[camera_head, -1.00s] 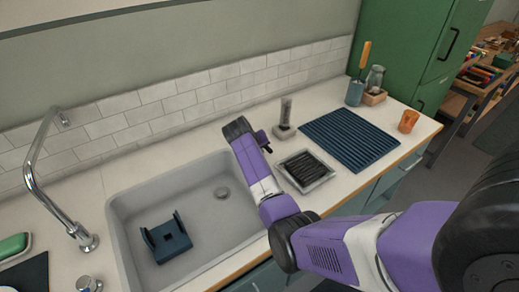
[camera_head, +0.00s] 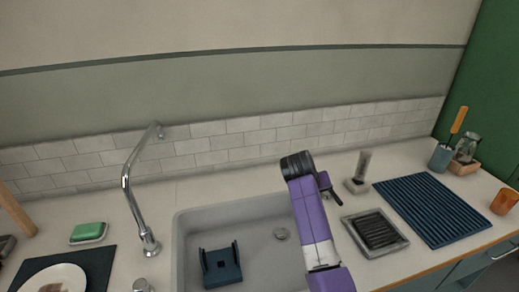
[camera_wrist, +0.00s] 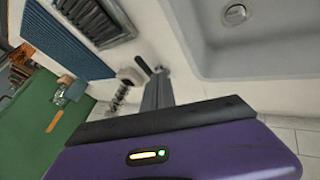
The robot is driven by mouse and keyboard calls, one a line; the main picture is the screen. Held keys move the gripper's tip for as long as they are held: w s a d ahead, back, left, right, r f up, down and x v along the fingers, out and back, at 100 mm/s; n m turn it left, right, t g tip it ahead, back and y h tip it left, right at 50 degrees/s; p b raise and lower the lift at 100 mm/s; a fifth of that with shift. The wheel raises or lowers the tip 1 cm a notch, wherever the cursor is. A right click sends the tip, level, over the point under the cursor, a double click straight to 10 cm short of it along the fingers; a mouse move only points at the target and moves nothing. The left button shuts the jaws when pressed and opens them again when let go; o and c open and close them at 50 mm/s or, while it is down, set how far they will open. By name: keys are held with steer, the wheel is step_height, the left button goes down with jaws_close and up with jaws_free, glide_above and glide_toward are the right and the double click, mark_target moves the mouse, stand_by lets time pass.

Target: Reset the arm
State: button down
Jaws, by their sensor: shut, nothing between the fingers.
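My purple arm (camera_head: 311,212) reaches up over the right side of the sink in the head view. My gripper (camera_head: 336,198), small and dark, points to the right and down from the arm's far end, above the counter between the sink and the black-slotted tray. It is shut and holds nothing. In the wrist view the gripper fingers (camera_wrist: 156,78) stand close together above the pale counter, near the sink's edge.
The grey sink (camera_head: 187,240) holds a dark blue bracket (camera_head: 222,266). A faucet (camera_head: 130,190) stands left. To the right are a slotted tray (camera_head: 402,245), a small upright holder (camera_head: 358,184), a ribbed blue mat (camera_head: 432,208), a cup with an orange-handled tool (camera_head: 440,158) and an orange cup (camera_head: 503,201).

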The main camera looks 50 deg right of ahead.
steer(key=w+r+n+t+h, duration=0.2)
steer(key=w+r+t+h, duration=0.1)
steer(key=w+r+t, duration=0.4)
steer(key=s+a+f+n+t+y, duration=0.15)
steer(key=a+t, duration=0.25)
steer(key=a, duration=0.6)
steer(key=s+a+n+t+y, duration=0.2)
steer(key=s+a+n+t, duration=0.1)
steer(key=a, duration=0.7)
steer(key=s+a+y, duration=0.2)
steer(key=s+a, duration=0.5)
steer(key=s, duration=0.2)
steer(key=s+a+n+y, duration=0.1)
steer(key=s+a+y, duration=0.1)
steer(key=s+a, duration=0.5)
steer(key=s+a+r+n+y, duration=0.1)
steer(key=s+a+y, duration=0.2)
steer(key=s+a, duration=0.4)
steer(key=s, duration=0.6)
steer(key=shift+s+t, duration=0.25)
steer(key=shift+t, duration=0.05)
steer(key=shift+r, duration=0.1)
